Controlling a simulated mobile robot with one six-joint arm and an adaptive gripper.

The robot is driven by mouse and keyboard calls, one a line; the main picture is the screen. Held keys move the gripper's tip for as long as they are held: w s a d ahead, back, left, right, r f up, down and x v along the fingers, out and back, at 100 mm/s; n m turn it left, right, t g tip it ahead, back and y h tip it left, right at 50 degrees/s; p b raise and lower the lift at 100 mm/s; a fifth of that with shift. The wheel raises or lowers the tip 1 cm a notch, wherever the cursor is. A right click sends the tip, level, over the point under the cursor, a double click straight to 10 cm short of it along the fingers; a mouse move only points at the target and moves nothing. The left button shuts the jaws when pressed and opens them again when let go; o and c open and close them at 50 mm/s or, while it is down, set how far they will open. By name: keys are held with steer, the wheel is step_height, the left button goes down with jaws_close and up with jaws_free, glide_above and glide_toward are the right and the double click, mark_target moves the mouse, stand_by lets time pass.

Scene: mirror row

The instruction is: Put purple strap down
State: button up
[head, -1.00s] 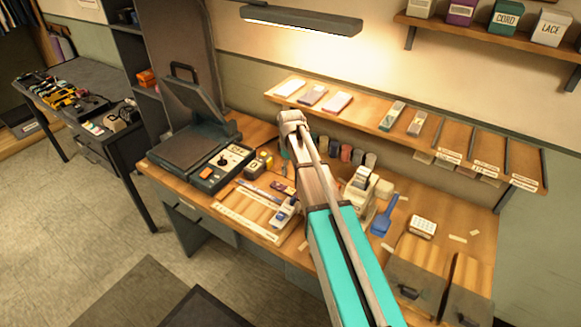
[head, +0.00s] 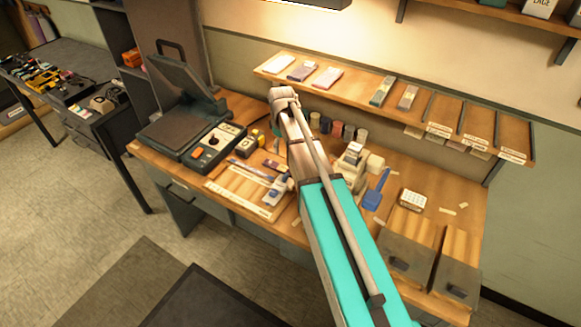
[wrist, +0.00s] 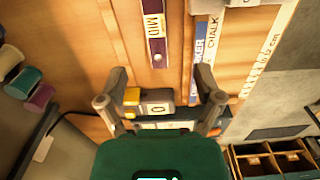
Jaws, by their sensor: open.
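The purple strap (wrist: 156,38), a dark narrow strip with a pale label reading MID, lies flat on the wooden bench top in the wrist view. It also seems to show as a small dark strip in the head view (head: 275,166), left of my arm. My gripper (wrist: 161,73) is open, its fingers spread, and the strap lies beyond the fingertips, apart from them. A grey-and-yellow block marked 0 (wrist: 152,108) shows between the fingers; I cannot tell its depth.
A flat press with a raised lid (head: 175,130) stands left on the bench. Thread spools (wrist: 20,80) stand left in the wrist view. A sloped shelf (head: 355,85) runs behind.

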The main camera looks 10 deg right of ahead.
steer(key=s+m, duration=0.8)
steer(key=s, duration=1.3)
steer(key=shift+s+a, duration=0.2)
steer(key=shift+o, duration=0.4)
steer(key=w+r+m+p, duration=0.1)
steer(key=w+m, duration=2.1)
steer(key=m, duration=0.5)
steer(key=shift+w+d+r, duration=0.15)
steer(key=shift+d+r, duration=0.15)
steer(key=shift+d, duration=0.15)
steer(key=shift+f, duration=0.1)
